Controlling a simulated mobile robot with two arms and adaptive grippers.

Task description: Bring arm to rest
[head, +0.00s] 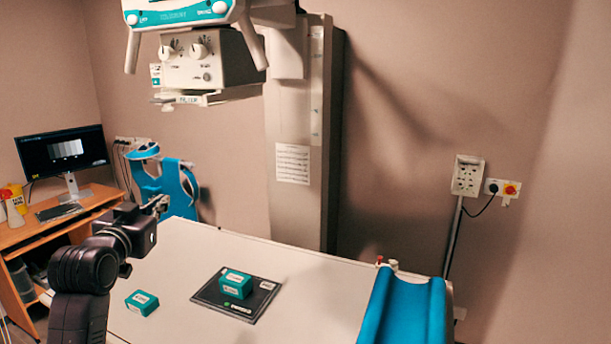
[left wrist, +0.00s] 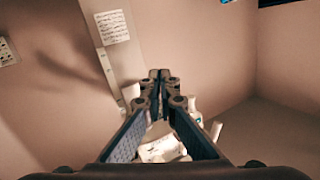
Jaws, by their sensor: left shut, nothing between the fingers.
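My left arm comes in from the lower left of the head view, with its black left gripper (head: 159,205) raised above the left end of the white table (head: 310,290). In the left wrist view the two fingers (left wrist: 159,76) meet at their tips, with nothing between them. The gripper is shut, empty and apart from the objects on the table. My right gripper is in neither view.
A black plate (head: 268,300) carries one teal box (head: 236,284). Another teal box (head: 142,302) stands left of it. A blue cushion (head: 405,305) lies right. X-ray equipment (head: 205,70) hangs overhead. A monitor (head: 62,150) stands on a wooden desk (head: 50,232) at left.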

